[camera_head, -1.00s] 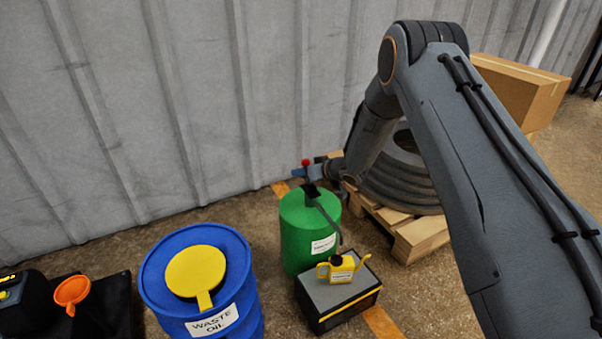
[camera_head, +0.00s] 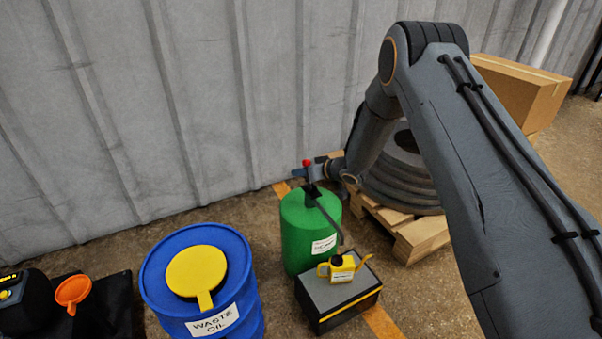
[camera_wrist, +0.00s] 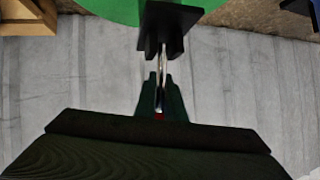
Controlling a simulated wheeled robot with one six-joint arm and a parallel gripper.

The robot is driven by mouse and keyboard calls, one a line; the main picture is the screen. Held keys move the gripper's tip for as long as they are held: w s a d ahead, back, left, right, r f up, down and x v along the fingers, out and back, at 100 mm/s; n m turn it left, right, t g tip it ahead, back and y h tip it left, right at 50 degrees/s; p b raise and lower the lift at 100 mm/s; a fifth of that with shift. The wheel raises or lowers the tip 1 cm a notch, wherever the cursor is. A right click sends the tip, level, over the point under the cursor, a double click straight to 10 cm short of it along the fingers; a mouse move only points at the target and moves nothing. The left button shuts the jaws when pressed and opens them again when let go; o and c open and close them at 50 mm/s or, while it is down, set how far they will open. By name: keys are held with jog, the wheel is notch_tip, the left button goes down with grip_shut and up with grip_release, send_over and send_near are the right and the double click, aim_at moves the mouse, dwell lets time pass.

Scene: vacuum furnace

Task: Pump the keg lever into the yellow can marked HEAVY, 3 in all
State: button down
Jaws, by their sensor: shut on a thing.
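The green keg (camera_head: 300,240) stands on the floor near the wall, with a white label on its side. On its top is a dark pump with a red-knobbed lever (camera_head: 307,170) and a dark spout slanting down to the right. The yellow can (camera_head: 341,268) sits on a dark box below the spout's end; its label is too small to read. My gripper (camera_head: 305,172) is shut on the lever near the red knob. In the wrist view my gripper (camera_wrist: 159,100) closes around the thin lever rod, with a bit of red between the fingers.
A blue waste oil drum (camera_head: 240,290) with a yellow lid stands left of the keg. The dark box (camera_head: 345,309) carries the can. A pallet (camera_head: 425,236) with a dark coiled stack and a cardboard box (camera_head: 522,88) lie to the right. An orange funnel (camera_head: 73,289) is far left.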

jog(key=c, duration=1.5)
grip_release()
jog(key=shift+w+a+r, duration=0.25)
jog(key=shift+a+r, duration=0.25)
jog(key=shift+r, duration=0.25)
jog(key=shift+o, duration=0.2)
jog(key=shift+d+f+p+v, duration=0.15)
jog(key=shift+p+v, duration=0.2)
jog(key=shift+v, duration=1)
jog(key=shift+d+f+p+v, duration=0.1)
jog(key=shift+p+v, duration=0.25)
jog(key=shift+v, duration=1)
jog(key=shift+d+f+p+v, duration=0.15)
jog(key=shift+p+v, duration=0.2)
jog(key=shift+v, duration=0.95)
jog(key=shift+a, duration=0.1)
